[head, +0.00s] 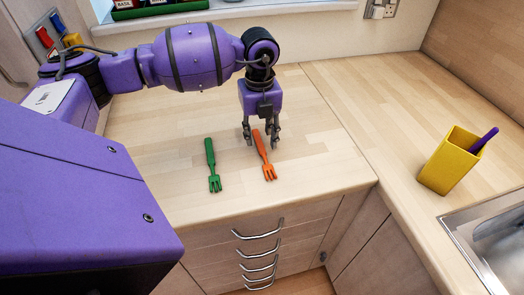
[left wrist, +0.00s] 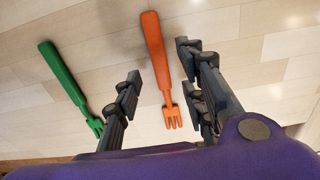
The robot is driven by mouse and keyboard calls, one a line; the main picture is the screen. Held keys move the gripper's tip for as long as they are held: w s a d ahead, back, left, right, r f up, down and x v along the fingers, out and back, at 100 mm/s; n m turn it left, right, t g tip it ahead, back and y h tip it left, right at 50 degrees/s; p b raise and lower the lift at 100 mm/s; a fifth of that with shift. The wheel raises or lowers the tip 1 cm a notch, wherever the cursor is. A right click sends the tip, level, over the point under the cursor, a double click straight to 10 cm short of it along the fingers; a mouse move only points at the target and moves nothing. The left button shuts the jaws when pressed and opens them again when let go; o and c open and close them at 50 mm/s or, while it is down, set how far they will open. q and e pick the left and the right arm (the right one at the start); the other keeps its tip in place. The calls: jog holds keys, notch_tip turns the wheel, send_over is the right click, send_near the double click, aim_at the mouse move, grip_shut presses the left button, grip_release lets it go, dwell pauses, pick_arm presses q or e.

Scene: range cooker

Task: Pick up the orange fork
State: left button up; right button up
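The orange fork (head: 264,156) lies on the wooden counter, its tines toward the front edge in the head view. It also shows in the left wrist view (left wrist: 155,55), running between the two fingers. My left gripper (head: 262,143) is open above the fork, with its fingers on either side of the handle. The left wrist view also shows the open fingers (left wrist: 160,85), apart from the fork. Whether the fingertips touch the counter I cannot tell. My right gripper is not in view.
A green fork (head: 212,165) lies to the left of the orange one. A yellow holder (head: 449,162) with a purple utensil (head: 484,140) stands on the right counter beside the sink (head: 495,245). Drawers with metal handles are below the front edge. A windowsill is behind.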

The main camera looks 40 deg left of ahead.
pick_arm(q)
jog(key=shift+w+f, duration=0.1)
jog(key=shift+f, duration=0.85)
grip_shut()
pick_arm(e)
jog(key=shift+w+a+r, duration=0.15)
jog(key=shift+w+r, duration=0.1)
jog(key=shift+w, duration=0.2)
pick_arm(q)
jog(key=shift+r, duration=0.15)
